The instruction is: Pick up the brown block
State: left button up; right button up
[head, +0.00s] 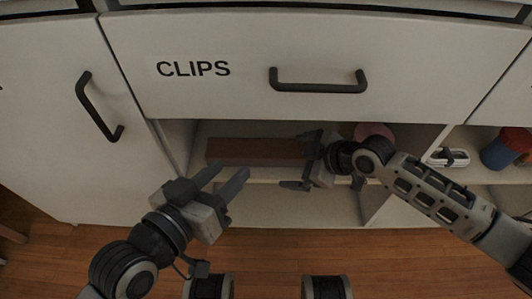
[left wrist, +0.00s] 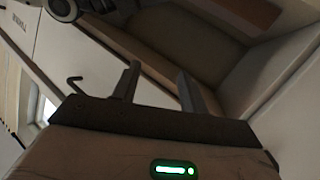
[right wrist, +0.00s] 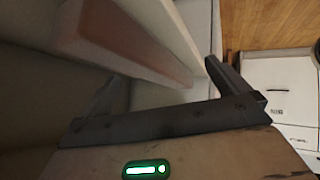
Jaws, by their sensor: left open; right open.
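The brown block (head: 258,151) is a long bar lying on the open shelf below the CLIPS drawer in the head view. My right gripper (head: 296,160) is open at the block's right end, its fingers pointing left. In the right wrist view the block (right wrist: 125,45) extends between the open fingers (right wrist: 155,80); I cannot tell whether they touch it. My left gripper (head: 226,181) is open and empty, in front of the shelf and below the block's left part in the picture. The left wrist view shows its two spread fingers (left wrist: 157,84).
The drawer marked CLIPS (head: 320,50) overhangs the shelf. A cabinet door (head: 50,120) stands at left. A pink round thing (head: 374,131) is behind my right arm. A white item (head: 448,157) and a blue and red container (head: 508,147) stand at right. The wooden floor (head: 270,245) is clear in front.

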aim_at(270, 150)
jog(key=w+a, duration=0.2)
jog(key=shift+a+b, duration=0.35)
jog(key=shift+a, duration=0.05)
jog(key=a, duration=0.1)
jog(key=w+a+f+b, duration=0.1)
jog(key=w+a, duration=0.1)
jog(key=shift+f+b, duration=0.25)
jog(key=shift+b, duration=0.05)
jog(key=shift+w+a+f, duration=0.15)
jog(key=shift+a+f, duration=0.05)
jog(key=shift+f, duration=0.05)
jog(key=shift+w+a, duration=0.1)
pick_arm(q)
jog(key=shift+w+d+r+n+t+h, duration=0.2)
jog(key=shift+d+r+n+t+h, duration=0.15)
jog(key=shift+r+h, duration=0.25)
pick_arm(e)
jog(key=c, duration=1.1)
